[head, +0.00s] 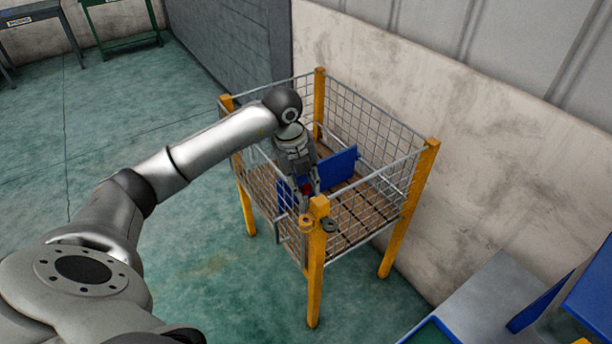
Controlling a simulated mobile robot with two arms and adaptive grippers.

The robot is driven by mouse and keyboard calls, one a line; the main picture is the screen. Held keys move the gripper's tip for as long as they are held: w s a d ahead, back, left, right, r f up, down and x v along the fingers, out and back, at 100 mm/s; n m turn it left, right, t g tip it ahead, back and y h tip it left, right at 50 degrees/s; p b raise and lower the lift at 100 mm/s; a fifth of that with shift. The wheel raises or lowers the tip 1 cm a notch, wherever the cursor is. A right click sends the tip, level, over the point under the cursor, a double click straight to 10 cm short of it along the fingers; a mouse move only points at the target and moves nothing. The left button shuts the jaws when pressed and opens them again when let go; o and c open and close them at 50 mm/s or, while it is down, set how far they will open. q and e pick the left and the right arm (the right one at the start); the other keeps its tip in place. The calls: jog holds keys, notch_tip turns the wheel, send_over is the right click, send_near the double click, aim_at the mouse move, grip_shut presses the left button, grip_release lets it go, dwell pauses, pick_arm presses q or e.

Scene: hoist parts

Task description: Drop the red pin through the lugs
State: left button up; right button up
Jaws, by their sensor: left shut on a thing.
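My left gripper (308,188) points down at the near corner of the wire cage, just behind the yellow corner post. It is shut on the red pin (307,189), of which only a small red patch shows between the fingers. Two ring-shaped lugs sit by the top of that post: a yellow one (306,221) on its left and a grey one (329,225) on its right. The pin's patch is above the lugs in the picture; its lower end is hidden, so I cannot tell if it touches them. My right gripper is out of view.
The cage has yellow posts (406,220), mesh sides and a slatted wooden floor (352,226). A blue panel (338,167) stands inside it. A concrete wall (450,130) is close behind. A grey and blue bench (490,300) is at lower right. Green floor (130,115) is open at left.

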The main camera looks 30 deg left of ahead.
aim_at(305, 197)
pick_arm(q)
jog(key=shift+a, duration=0.1)
jog(key=shift+w+f+n, duration=0.1)
jog(key=shift+f+n, duration=0.2)
jog(key=shift+f+b, duration=0.4)
jog(key=shift+b, duration=0.15)
jog(key=shift+f+b, duration=0.5)
jog(key=shift+f, duration=0.25)
jog(key=shift+f+b, duration=0.55)
jog(key=shift+f, duration=0.2)
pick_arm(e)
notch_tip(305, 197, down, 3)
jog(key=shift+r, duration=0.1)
pick_arm(q)
jog(key=shift+f, duration=0.1)
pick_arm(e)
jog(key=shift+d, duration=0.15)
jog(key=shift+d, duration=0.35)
